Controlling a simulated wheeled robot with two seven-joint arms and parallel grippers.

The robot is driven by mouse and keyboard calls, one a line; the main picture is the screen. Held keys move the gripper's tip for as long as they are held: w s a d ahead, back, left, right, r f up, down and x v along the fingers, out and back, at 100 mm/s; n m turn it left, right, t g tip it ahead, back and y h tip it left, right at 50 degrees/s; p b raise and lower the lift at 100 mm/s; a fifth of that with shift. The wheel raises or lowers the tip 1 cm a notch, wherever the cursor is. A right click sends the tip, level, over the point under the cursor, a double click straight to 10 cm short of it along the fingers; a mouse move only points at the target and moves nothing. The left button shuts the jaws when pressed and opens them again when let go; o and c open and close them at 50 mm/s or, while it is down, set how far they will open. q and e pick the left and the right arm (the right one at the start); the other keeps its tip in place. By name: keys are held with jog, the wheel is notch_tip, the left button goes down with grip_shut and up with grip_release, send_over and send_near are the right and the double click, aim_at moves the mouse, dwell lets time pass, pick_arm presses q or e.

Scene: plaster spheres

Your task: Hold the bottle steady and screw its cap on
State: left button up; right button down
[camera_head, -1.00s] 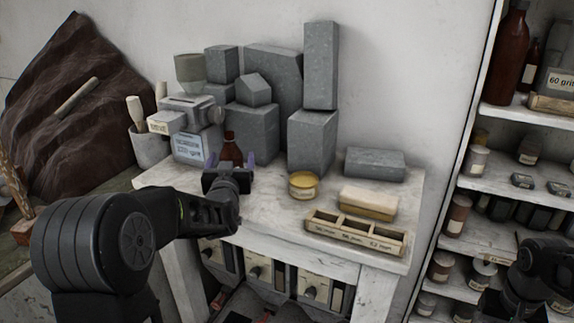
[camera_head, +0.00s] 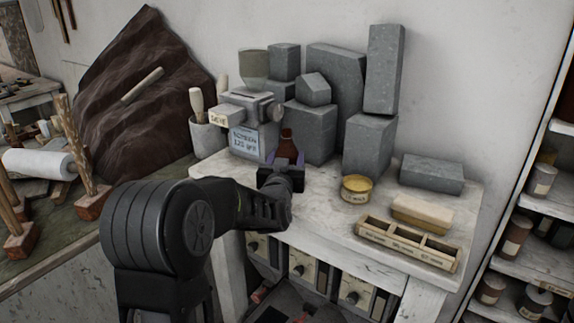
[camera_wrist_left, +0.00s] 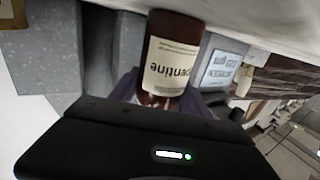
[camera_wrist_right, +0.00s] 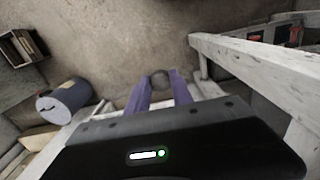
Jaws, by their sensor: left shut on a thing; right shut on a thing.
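The brown bottle (camera_head: 287,142) stands on the worn white bench in front of the grey stone blocks. My left gripper (camera_head: 285,160) is shut around it with its purple fingers. In the left wrist view the bottle (camera_wrist_left: 172,65) shows a cream label ending in "entine", with a finger on each side of it; its top is out of that view. My right gripper (camera_wrist_right: 158,88) is in the right wrist view only, with its purple fingers shut on a small dark round thing (camera_wrist_right: 160,79), which looks like the cap. It is held over the floor, away from the bottle.
A blue drum (camera_wrist_right: 66,100) shows in the right wrist view.

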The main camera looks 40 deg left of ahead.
aim_at(287, 130)
pick_arm(q)
grip_shut()
jog(key=shift+r, duration=0.15)
notch_tip(287, 130, up, 10)
jog(key=shift+f+p, duration=0.1)
jog(key=shift+p, duration=0.45)
dwell(0.4)
jog(key=o, duration=0.6)
grip_release()
grip_shut()
